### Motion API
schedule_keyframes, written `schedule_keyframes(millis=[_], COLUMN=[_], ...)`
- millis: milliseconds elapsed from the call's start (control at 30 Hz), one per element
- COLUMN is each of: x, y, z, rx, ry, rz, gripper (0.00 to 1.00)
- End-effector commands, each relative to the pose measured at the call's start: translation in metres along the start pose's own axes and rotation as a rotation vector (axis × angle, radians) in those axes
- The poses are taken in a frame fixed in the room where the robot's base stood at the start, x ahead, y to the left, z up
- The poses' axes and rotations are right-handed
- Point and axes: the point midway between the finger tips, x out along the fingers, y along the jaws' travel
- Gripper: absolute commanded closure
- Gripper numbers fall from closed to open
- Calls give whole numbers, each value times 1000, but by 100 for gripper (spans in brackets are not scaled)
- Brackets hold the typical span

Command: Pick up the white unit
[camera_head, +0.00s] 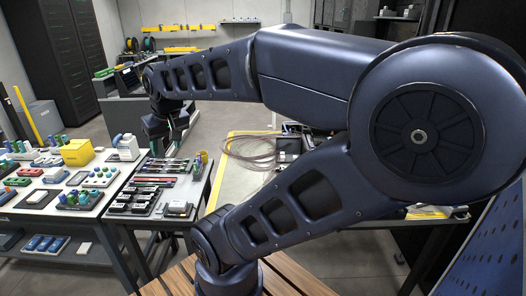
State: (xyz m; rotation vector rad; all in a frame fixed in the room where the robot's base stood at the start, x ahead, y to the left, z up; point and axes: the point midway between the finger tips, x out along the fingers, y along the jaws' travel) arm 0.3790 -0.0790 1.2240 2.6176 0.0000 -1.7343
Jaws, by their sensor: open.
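A white unit (127,149), boxy with a bluish-green part at its upper left, stands at the far right corner of the left workbench. My arm reaches across the view from the right, and its wrist hangs down at the far left end. My gripper (166,153) is small and dark here, over the far end of the middle bench, to the right of the white unit and apart from it in the picture. Its fingers are open and hard to make out, and I see nothing held in them.
The left bench (98,212) holds a yellow box (77,152) and several trays of small coloured parts. The middle bench carries tools and black trays (133,203). A coil of cable (250,150) lies on the bench behind my arm.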

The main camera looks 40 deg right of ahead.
Motion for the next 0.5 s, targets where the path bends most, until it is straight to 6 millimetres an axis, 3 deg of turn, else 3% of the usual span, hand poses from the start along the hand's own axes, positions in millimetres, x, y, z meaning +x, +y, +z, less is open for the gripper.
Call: schedule_keyframes(millis=[167, 500], x=[2, 25], y=[4, 49], z=[-14, -92], rx=[86, 638], ry=[-7, -39], rz=[-13, -69], gripper=[49, 49])
